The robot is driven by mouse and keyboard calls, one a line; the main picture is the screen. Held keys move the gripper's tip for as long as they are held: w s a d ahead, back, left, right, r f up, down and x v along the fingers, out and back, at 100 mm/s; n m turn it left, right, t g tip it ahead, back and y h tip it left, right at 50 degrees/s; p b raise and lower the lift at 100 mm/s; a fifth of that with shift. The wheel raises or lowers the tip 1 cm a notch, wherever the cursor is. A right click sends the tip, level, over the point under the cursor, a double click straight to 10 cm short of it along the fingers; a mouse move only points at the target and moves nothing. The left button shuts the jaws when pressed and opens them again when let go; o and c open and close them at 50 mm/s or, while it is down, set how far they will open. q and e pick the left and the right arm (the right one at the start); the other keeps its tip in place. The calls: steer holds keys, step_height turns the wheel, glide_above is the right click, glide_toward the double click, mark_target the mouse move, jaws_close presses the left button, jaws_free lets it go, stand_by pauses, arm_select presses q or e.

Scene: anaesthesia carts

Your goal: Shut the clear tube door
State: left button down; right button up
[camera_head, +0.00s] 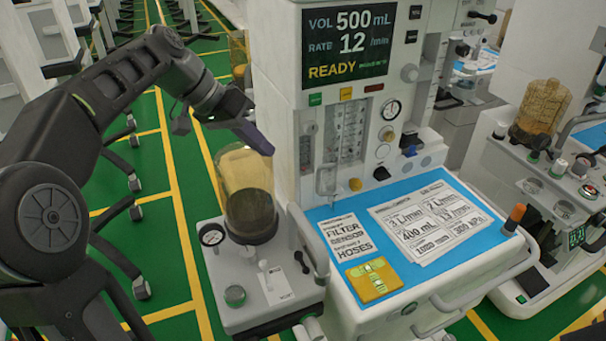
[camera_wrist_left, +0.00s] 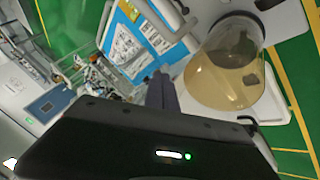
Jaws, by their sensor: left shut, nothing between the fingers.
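The anaesthesia cart stands upright in the head view, with clear flow tubes (camera_head: 352,132) on its front below the display. A clear cover at these tubes is hard to make out, and I cannot tell how far open it is. My left gripper (camera_head: 264,147) is shut and empty, left of the tubes and apart from them. It is just above the clear dome (camera_head: 236,170); I cannot tell if it touches the dome. In the left wrist view its shut fingers (camera_wrist_left: 162,92) point toward the cart, beside the dome (camera_wrist_left: 225,72). My right gripper is not in view.
A blue worktop (camera_head: 330,213) with printed cards and a yellow block (camera_head: 374,280) lies below the tubes. A grey rail (camera_head: 480,283) edges its front. A second cart (camera_head: 500,165) stands at the right.

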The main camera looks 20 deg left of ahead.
arm_select(q)
steer(key=w+d+f+p, duration=0.2)
steer(key=d+f, duration=0.4)
steer(key=d, duration=0.1)
steer(key=shift+w+d+f, duration=0.15)
steer(key=shift+w+d, duration=0.2)
steer(key=shift+d, duration=0.2)
